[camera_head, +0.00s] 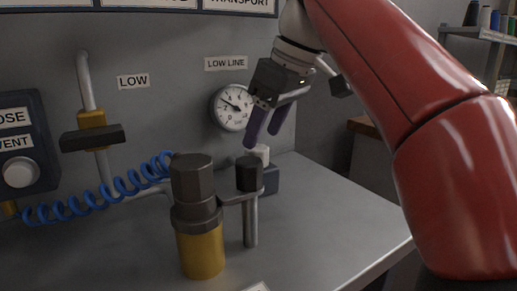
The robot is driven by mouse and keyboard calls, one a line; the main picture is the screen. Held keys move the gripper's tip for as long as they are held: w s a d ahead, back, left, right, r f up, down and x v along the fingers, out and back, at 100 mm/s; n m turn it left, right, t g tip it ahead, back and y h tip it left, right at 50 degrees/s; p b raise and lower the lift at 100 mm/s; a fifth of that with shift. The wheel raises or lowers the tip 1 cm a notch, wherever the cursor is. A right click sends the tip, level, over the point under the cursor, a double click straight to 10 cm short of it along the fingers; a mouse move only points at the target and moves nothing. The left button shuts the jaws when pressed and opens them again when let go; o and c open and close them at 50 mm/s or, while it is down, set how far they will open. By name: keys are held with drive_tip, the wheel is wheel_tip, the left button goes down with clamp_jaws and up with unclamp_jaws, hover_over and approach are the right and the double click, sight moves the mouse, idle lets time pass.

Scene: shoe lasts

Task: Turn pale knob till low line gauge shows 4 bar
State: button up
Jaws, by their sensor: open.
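The low line gauge (230,107) is a round white dial on the grey back panel, under a LOW LINE label. Its dark needle points to the upper left, but the figures are too small to read exactly. A small pale knob (261,152) sits on a dark block (268,179) on the bench below and right of the gauge. My gripper (263,138) hangs from the upper right with its purple fingers apart, just above the pale knob in the picture. I see no contact with the knob. The right part of the gauge's edge is close to the gripper.
A yellow cylinder with a dark faceted top (200,250) and a dark knob on a metal post (249,176) stand in front. A blue coiled hose (95,198) runs left. A panel with a round white knob (20,172) is at far left. The bench's right side is clear.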

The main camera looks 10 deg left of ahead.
sight(258, 147)
drive_tip(key=shift+b+x, duration=0.45)
drive_tip(key=shift+x, duration=1.25)
drive_tip(key=shift+c, duration=0.3)
drive_tip(key=c, duration=0.9)
